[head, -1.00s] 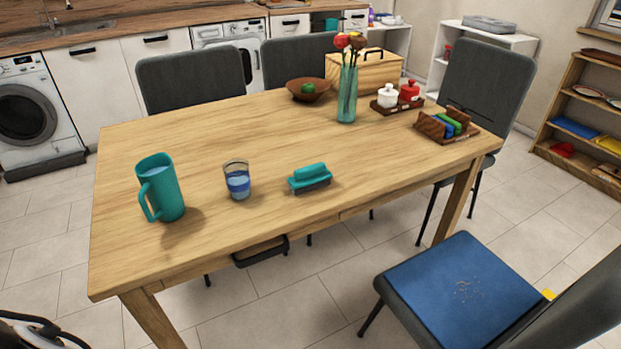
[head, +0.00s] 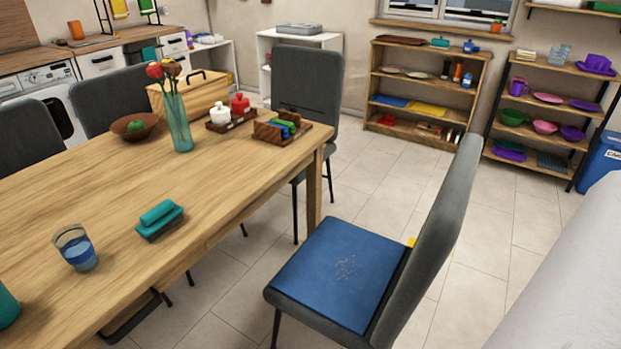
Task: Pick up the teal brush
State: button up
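A teal brush (head: 159,219) with a dark underside lies on the wooden table (head: 110,188), near its front edge. It is to the right of a glass with blue liquid (head: 76,248), and apart from it. Another small teal item (head: 440,42) stands on top of the wooden shelf by the far wall; it is too small to tell what it is. My gripper does not show in the head view.
A grey chair with a blue seat (head: 338,274) stands at the table's front right. A teal jug (head: 7,306) is cut off at the left edge. A vase of flowers (head: 178,120) and a brown bowl (head: 135,127) stand farther back. Tiled floor is clear toward the shelves.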

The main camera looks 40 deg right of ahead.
aim_at(164, 216)
jog(key=i+j+z, duration=0.25)
jog(key=i+j, duration=0.2)
jog(key=i+j+z, duration=0.2)
jog(key=i+j, duration=0.2)
jog(key=j, duration=0.3)
